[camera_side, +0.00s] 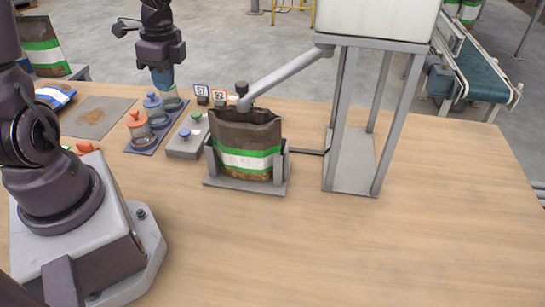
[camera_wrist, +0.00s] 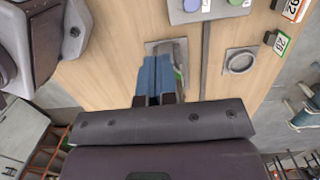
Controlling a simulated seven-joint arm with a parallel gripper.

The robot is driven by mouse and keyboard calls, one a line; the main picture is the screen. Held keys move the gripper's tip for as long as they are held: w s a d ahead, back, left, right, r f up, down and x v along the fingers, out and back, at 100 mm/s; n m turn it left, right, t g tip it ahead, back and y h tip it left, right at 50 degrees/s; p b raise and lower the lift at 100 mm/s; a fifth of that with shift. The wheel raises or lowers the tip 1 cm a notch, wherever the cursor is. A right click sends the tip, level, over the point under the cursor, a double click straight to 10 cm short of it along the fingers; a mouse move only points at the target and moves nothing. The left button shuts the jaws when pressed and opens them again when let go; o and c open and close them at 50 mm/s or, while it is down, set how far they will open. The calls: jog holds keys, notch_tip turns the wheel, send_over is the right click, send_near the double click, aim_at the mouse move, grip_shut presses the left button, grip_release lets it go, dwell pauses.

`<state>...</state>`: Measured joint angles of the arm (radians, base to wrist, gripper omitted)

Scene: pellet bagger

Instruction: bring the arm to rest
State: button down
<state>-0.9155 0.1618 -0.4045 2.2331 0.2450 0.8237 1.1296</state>
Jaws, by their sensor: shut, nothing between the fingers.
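My gripper (camera_side: 162,80) hangs at the back left of the table in the side view, pointing down. Its blue fingers are together and empty; they also show in the wrist view (camera_wrist: 158,78). It is left of the brown bag (camera_side: 245,150), clear of it, and near the far end of the row of jars.
The bag stands upright in a grey holder (camera_side: 246,187) beneath a slanted pipe (camera_side: 290,75) from the hopper stand (camera_side: 350,175). A grey button box (camera_side: 185,147) sits left of the bag. The table's front right is clear.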

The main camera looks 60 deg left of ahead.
jog(key=s+d+r+n+t, duration=0.4)
jog(key=d+r+n+t, duration=0.2)
jog(key=d+r+n, duration=0.3)
jog(key=d+r, duration=0.4)
jog(key=d, duration=0.3)
jog(key=shift+s+d+r+t+h, duration=0.15)
jog(key=shift+d+r+t+h, duration=0.1)
jog(key=shift+r+t+h, duration=0.15)
dwell(0.3)
